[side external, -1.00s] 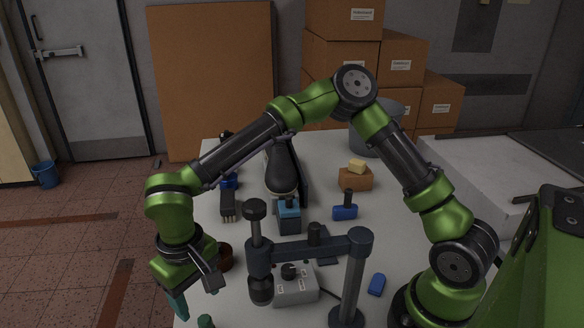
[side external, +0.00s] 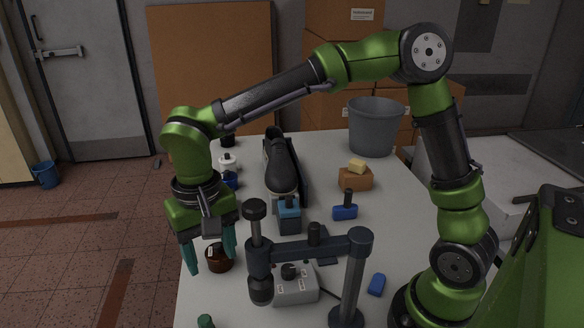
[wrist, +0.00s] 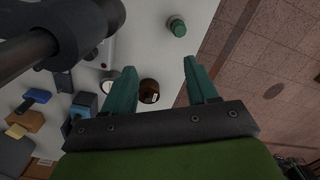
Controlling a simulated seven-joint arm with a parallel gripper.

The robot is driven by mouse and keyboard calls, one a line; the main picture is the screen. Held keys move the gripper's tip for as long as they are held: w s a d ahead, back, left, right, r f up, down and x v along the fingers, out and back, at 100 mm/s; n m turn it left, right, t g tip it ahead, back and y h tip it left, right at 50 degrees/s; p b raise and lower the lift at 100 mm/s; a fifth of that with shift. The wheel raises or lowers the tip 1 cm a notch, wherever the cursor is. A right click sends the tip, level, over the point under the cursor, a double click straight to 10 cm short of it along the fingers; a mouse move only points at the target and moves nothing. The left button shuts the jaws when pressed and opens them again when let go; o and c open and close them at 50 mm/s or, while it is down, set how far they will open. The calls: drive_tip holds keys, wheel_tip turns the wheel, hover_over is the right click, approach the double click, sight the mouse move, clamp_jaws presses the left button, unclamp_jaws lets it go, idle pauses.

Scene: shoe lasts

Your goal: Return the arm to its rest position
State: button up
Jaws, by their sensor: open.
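My gripper (side external: 209,255) is at the left of the side view, pointing down, with its two teal fingers apart and nothing between them. It hangs over the left edge of the white table, in front of or above a small brown jar (side external: 219,260). In the wrist view my gripper (wrist: 163,82) shows both fingers spread. The brown jar (wrist: 149,92) is near the left finger there, and I cannot tell the height gap. A black shoe (side external: 281,165) sits on a stand at the table's middle.
A dark clamp post with a horizontal arm (side external: 320,246) stands near the front. A grey control box (side external: 295,287), a blue brush (side external: 345,211), an orange-brown block (side external: 355,179) and a grey bin (side external: 375,125) are on the table. A green-capped item (wrist: 177,27) is near the edge.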

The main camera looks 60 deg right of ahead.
drive_tip(key=s+d+r+t, duration=0.2)
drive_tip(key=s+d, duration=0.1)
drive_tip(key=d, duration=0.3)
drive_tip(key=s+d+r+t+y, duration=0.1)
drive_tip(key=s+d+r+t, duration=0.1)
drive_tip(key=d, duration=0.4)
drive_tip(key=s+d+r+t, duration=0.2)
drive_tip(key=s+d+t, duration=0.1)
drive_tip(key=s+d, duration=0.2)
drive_tip(key=shift+s+d+r+t+y, duration=0.15)
drive_tip(key=shift+d+r+t+y, duration=0.2)
drive_tip(key=shift+d, duration=0.4)
